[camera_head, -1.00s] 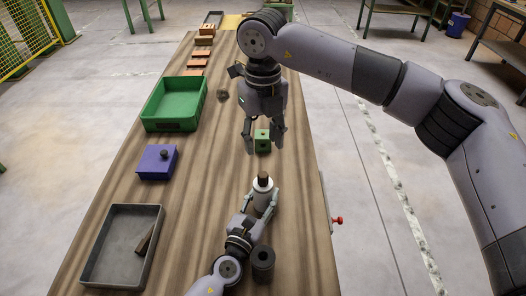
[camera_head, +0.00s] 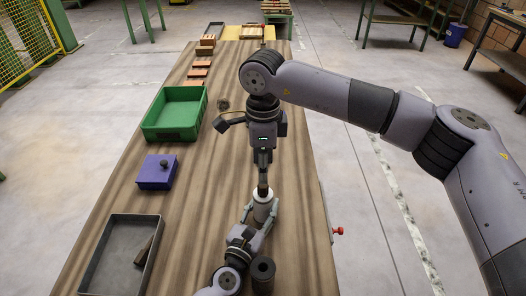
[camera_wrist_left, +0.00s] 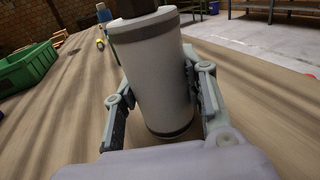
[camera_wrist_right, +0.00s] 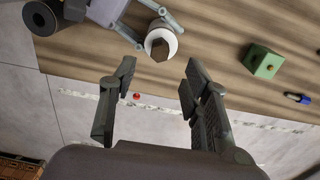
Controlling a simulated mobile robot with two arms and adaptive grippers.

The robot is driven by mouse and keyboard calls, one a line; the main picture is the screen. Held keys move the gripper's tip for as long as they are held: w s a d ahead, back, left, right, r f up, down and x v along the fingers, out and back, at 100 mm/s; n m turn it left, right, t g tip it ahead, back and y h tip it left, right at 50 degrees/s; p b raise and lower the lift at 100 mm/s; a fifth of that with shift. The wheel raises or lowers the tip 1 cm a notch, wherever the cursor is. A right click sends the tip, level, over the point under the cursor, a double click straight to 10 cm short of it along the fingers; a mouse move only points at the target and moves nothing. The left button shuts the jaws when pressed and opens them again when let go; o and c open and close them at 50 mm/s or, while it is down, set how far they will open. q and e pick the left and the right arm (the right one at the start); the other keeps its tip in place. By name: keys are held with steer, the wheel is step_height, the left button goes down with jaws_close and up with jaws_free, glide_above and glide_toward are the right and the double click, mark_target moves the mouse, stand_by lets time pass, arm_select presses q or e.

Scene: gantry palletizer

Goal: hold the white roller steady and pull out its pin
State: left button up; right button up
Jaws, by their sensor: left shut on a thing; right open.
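The white roller (camera_head: 262,212) stands upright on the wooden table, with a dark brown pin (camera_wrist_right: 160,50) sticking out of its top. My left gripper (camera_wrist_left: 158,80) is shut on the roller, one finger on each side; the roller fills the left wrist view (camera_wrist_left: 158,85). My right gripper (camera_head: 263,180) points down just above the roller, seen edge-on in the head view. In the right wrist view its fingers (camera_wrist_right: 158,72) are open and empty, with the pin just beyond the tips. In the head view the pin is hard to tell from the right fingertips.
A black hollow cylinder (camera_head: 263,274) stands close beside my left wrist. A green block (camera_wrist_right: 263,61) lies near the roller. A purple block (camera_head: 157,172), a green bin (camera_head: 174,113) and a grey tray (camera_head: 105,260) line the left. A red knob (camera_head: 338,230) sits at the right edge.

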mark_target(263, 186)
step_height(263, 186, down, 8)
steer(key=shift+r, duration=0.1)
steer(key=shift+c, duration=0.5)
jaws_close()
stand_by(0.4)
